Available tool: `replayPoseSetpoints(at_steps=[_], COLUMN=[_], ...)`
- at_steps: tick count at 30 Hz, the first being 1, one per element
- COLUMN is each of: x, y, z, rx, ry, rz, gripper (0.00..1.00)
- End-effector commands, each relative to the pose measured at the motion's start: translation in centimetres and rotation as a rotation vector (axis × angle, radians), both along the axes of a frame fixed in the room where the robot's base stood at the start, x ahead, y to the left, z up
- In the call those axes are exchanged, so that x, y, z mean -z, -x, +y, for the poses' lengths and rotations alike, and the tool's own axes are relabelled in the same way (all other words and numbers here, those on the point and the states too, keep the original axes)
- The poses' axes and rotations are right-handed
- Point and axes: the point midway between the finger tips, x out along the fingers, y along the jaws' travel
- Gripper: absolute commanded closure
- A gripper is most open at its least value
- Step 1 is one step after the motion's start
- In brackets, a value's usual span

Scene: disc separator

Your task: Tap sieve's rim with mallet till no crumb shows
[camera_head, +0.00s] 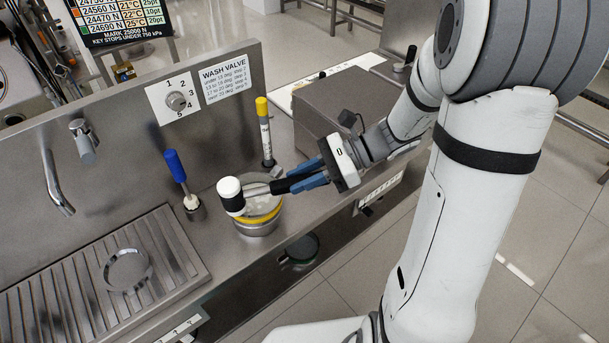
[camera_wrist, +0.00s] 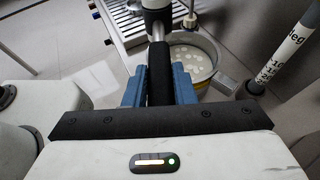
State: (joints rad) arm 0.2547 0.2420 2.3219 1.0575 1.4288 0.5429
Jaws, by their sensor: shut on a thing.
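The mallet (camera_head: 231,196) has a white head with a dark band, a metal neck and a black grip. My gripper (camera_head: 292,184) has blue fingers shut around the black grip. The mallet's head is over the left part of the sieve (camera_head: 264,217), a round metal pan with a yellow band. Whether the head touches the rim, I cannot tell. In the wrist view the black grip (camera_wrist: 160,76) lies between my fingers, and the sieve (camera_wrist: 204,86) is just beyond at right. Several pale crumbs (camera_wrist: 194,62) show on its floor.
A blue-handled brush (camera_head: 175,166) stands in a holder left of the sieve. A yellow-topped marked stick (camera_head: 263,126) stands behind it. A grey metal box (camera_head: 345,105) is at right. The ribbed drainboard (camera_head: 80,275) holds a round clear dish (camera_head: 128,268). A wash valve knob (camera_head: 177,100) is on the back panel.

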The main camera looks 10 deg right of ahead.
Motion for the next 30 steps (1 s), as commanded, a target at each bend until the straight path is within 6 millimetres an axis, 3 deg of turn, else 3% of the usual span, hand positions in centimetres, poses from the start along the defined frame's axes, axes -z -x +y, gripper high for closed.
replayPoseSetpoints(at_steps=[10,20,30], x=[-0.3,-4.4,-4.0], y=[0.0,0.0,0.0], z=[0.0,0.1,0.1], rx=[-0.001,-0.001,-0.002], ry=[-0.001,-0.001,-0.001], rz=[0.000,0.000,0.000], gripper=[1.00,1.00,1.00])
